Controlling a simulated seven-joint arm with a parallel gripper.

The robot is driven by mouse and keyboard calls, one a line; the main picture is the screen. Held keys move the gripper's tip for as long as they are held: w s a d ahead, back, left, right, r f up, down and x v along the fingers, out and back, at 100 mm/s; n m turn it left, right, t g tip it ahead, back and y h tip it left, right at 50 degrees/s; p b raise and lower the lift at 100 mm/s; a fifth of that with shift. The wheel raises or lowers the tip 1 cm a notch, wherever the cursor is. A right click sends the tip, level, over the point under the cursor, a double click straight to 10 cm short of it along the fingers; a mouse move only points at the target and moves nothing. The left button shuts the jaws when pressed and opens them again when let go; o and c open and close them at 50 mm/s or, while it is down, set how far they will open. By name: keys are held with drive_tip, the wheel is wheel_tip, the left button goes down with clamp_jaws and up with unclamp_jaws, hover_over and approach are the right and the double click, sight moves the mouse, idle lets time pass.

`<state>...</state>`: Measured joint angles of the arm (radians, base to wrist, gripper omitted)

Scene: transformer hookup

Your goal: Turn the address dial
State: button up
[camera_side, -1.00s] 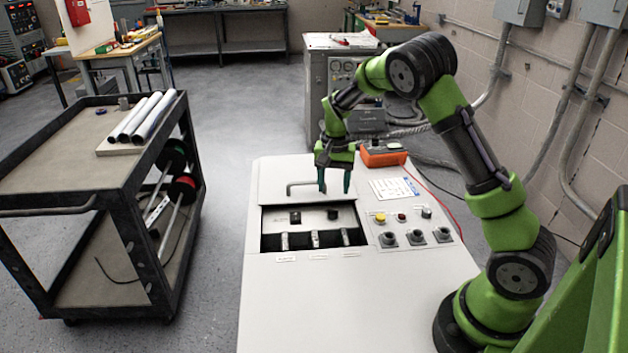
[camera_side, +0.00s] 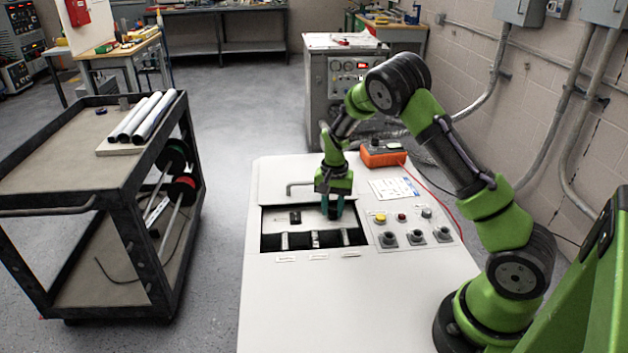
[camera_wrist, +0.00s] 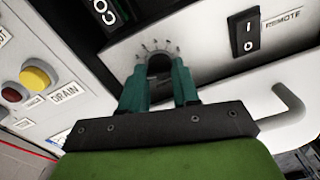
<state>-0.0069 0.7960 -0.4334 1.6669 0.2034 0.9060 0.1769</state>
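The address dial (camera_wrist: 160,64) is a dark round knob with tick marks around it, on a light panel inside the open recess of the console. In the wrist view, the two teal fingers of my gripper (camera_wrist: 160,80) stand on either side of it, close against it, with the dial filling the gap. In the side view, my gripper (camera_side: 333,211) points down into the right part of the recess and hides the dial. The fingers appear shut on the dial; the exact contact is hard to see.
A black rocker switch (camera_wrist: 244,33) marked REMOTE sits beside the dial. A bent grey handle (camera_side: 300,187) stands behind the recess. Buttons (camera_side: 402,217) and grey knobs (camera_side: 416,237) lie to the right. An orange meter (camera_side: 383,156) stands at the back. The console's front top is clear.

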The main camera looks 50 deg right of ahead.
clamp_jaws()
drive_tip(key=shift+m, duration=1.6)
drive_tip(key=o, duration=0.6)
unclamp_jaws()
